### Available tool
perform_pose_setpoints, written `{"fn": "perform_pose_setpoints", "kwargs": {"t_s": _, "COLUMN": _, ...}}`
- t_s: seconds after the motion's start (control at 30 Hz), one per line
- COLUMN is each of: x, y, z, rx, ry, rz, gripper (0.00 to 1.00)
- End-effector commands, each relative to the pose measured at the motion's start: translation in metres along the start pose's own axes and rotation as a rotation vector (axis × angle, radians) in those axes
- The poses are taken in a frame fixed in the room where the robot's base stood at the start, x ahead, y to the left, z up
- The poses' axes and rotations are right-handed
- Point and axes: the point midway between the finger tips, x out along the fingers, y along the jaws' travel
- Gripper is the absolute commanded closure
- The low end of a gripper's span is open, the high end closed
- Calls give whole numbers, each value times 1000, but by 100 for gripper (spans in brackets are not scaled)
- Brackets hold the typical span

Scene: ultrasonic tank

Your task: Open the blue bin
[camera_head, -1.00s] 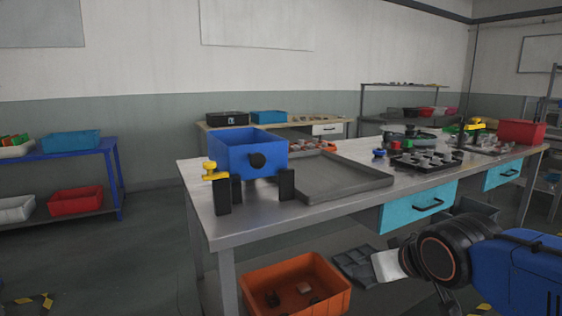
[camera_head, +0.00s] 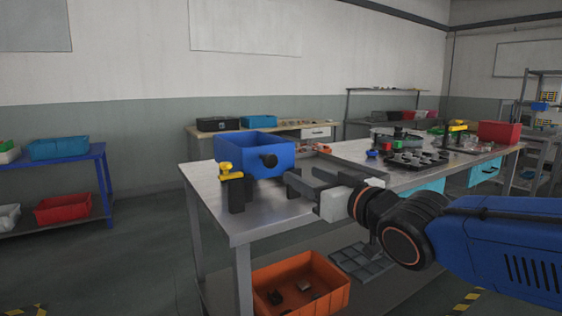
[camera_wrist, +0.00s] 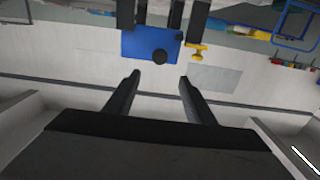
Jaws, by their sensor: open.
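The blue bin (camera_head: 237,152) stands on black posts at the left end of the metal worktable (camera_head: 208,190). A round black knob (camera_head: 269,161) is on its front face. A yellow handle (camera_head: 231,170) sits on a black post at its front left. My gripper (camera_head: 298,177) is open and empty, to the right of the bin and in front of it. The wrist view is upside down and shows the blue bin (camera_wrist: 138,43) ahead of the two fingers (camera_wrist: 159,78), with the knob (camera_wrist: 160,57) roughly in line between their tips. The fingers appear apart from it.
A grey tray (camera_head: 350,152) lies on the table behind my gripper, partly hidden. Black fixtures (camera_head: 415,160) and a red bin (camera_head: 498,133) stand farther right. An orange bin (camera_head: 335,296) sits below the table. The floor left of the table is clear.

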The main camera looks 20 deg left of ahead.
Motion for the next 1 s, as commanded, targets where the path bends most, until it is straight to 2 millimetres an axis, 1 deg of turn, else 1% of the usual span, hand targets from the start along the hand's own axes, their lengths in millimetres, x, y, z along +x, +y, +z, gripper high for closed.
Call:
{"fn": "perform_pose_setpoints", "kwargs": {"t_s": 0.17, "x": 20, "y": 1, "z": 2, "rx": 0, "ry": -3, "rz": 1, "gripper": 50}}
{"fn": "perform_pose_setpoints", "kwargs": {"t_s": 1.0, "x": 146, "y": 1, "z": 2, "rx": -1, "ry": -3, "rz": 2, "gripper": 50}}
